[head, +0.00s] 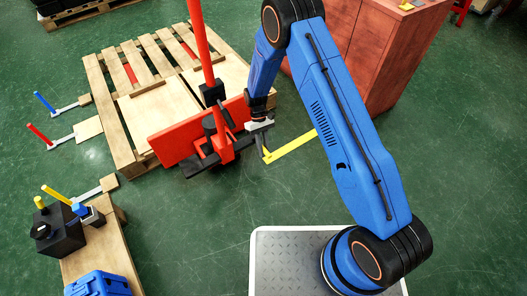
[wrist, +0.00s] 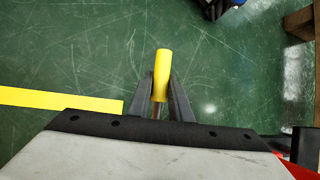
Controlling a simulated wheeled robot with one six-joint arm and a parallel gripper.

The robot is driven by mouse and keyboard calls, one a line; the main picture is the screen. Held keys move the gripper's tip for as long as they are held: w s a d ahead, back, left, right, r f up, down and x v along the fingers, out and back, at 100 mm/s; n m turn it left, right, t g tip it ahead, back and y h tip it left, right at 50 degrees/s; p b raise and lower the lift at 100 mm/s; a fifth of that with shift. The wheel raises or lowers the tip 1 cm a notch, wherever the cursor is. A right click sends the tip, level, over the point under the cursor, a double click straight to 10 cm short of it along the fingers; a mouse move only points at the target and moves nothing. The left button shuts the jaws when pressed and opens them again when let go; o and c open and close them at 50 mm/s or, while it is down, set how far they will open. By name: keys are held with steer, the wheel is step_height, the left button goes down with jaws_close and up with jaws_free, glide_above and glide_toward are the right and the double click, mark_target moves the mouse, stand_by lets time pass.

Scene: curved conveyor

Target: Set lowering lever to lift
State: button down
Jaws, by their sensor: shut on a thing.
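A yellow cylindrical handle (wrist: 161,66) stands between the two grey fingers of my gripper (wrist: 161,100) in the wrist view, and the fingers are shut on it. Its lower end is hidden behind the fingers and the gripper body, so I cannot tell what it joins to. In the head view my gripper (head: 262,149) is low, just right of the red lifting machine (head: 180,137) with its tall red pole (head: 205,45). I cannot read any lift or lower marking.
A wooden pallet (head: 128,110) lies behind the machine. A bench (head: 88,262) at the lower left carries a black box (head: 58,233) and a blue crate (head: 97,283). A red-brown cabinet (head: 385,45) stands at the upper right. Green floor is free in front of the machine.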

mark_target(266, 154)
steer(key=r+g, duration=0.1)
steer(key=g+h, duration=0.1)
steer(key=shift+w+a+r+g+h, duration=0.1)
steer(key=shift+w+r+g+h, duration=0.1)
steer(key=shift+r+g+h, duration=0.15)
steer(key=shift+w+a+r+m+g+h, duration=0.15)
steer(key=shift+r+g+h, duration=0.2)
steer(key=shift+g, duration=0.2)
steer(key=shift+w+r+m+g+h, duration=0.1)
steer(key=shift+r+m+g+h, duration=0.1)
steer(key=shift+r+g, duration=0.25)
steer(key=c, duration=1.6)
jaws_free()
steer(key=shift+v, duration=8.7)
